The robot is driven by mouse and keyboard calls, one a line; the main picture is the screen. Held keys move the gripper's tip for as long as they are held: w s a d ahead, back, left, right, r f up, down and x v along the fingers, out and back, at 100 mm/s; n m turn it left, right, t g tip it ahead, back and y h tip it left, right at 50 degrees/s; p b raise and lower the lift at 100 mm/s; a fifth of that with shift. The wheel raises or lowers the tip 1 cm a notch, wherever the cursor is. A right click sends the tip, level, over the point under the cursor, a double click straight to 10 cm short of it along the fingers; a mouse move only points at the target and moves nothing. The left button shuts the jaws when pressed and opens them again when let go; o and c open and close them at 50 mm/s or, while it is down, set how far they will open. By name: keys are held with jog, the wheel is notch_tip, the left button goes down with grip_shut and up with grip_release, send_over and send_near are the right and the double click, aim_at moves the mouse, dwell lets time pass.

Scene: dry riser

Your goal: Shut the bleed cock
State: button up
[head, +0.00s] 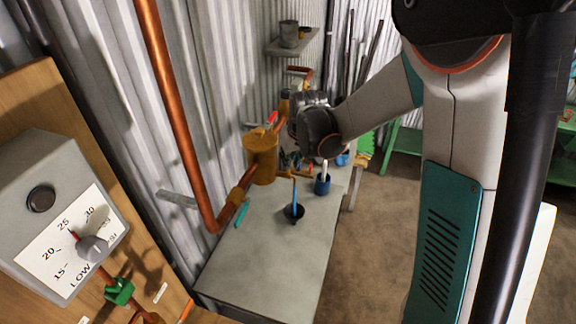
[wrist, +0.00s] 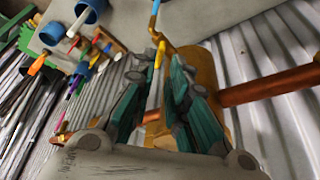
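A brass cylinder (head: 261,156) stands on the bench against the wall, with a copper outlet pipe. A thin blue stream or rod (head: 294,190) runs from the outlet down to a black bowl (head: 293,213). In the wrist view the outlet (wrist: 160,34) shows with a yellow lever (wrist: 158,54), which I take for the bleed cock's handle. My gripper (wrist: 161,66) has its two teal fingers apart, one on each side of the lever's line. I cannot tell whether they touch it. In the head view my wrist largely hides the fingers and the cock.
A grey bench (head: 262,245) carries a blue cup (head: 322,184) and a teal tool (head: 241,214). A copper pipe (head: 168,85) runs down the corrugated wall. A grey gauge box (head: 65,215) and a green-handled valve (head: 119,291) are at the left. The bench's front is clear.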

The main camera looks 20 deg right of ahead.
jog(key=shift+x, duration=2.5)
grip_shut()
